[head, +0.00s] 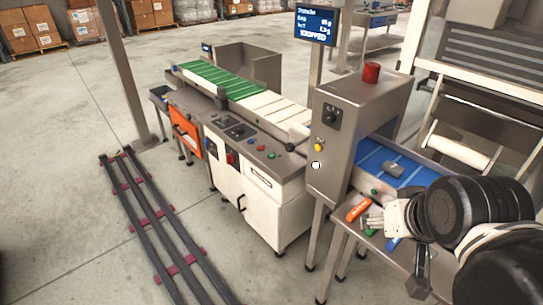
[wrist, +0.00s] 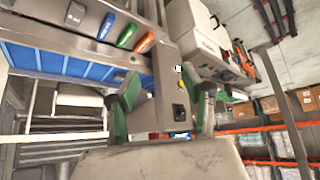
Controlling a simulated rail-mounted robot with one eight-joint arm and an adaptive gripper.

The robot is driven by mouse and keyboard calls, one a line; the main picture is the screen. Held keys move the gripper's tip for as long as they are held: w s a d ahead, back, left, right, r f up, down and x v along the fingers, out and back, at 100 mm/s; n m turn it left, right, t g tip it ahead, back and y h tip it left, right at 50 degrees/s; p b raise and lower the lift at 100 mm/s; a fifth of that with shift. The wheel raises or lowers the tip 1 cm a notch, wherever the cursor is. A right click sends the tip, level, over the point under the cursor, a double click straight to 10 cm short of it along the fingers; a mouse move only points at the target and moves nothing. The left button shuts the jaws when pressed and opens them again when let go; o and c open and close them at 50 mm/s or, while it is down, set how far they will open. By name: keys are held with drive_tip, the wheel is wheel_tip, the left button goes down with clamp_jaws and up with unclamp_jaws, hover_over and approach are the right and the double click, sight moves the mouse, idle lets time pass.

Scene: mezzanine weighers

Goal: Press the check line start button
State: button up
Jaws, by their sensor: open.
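The check weigher is the grey cabinet (head: 330,150) beside a blue belt (head: 405,172). A round green button (head: 374,192) sits on the belt's side frame. The cabinet front carries a yellow button (head: 318,147) and a white round spot (head: 316,165). No readable label shows which one is the start button. My gripper (head: 372,222) is low at the front of the belt frame, by the coloured tools. In the wrist view its two green-padded fingers (wrist: 165,103) stand wide apart with nothing held. The cabinet's yellow button (wrist: 187,55) shows beyond them.
Orange (head: 357,210), green and blue handled objects lie on the ledge before the belt. A red lamp (head: 371,73) tops the cabinet. A control console (head: 250,140) stands left; floor rails (head: 160,225) lie further left.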

clamp_jaws()
idle(1.3)
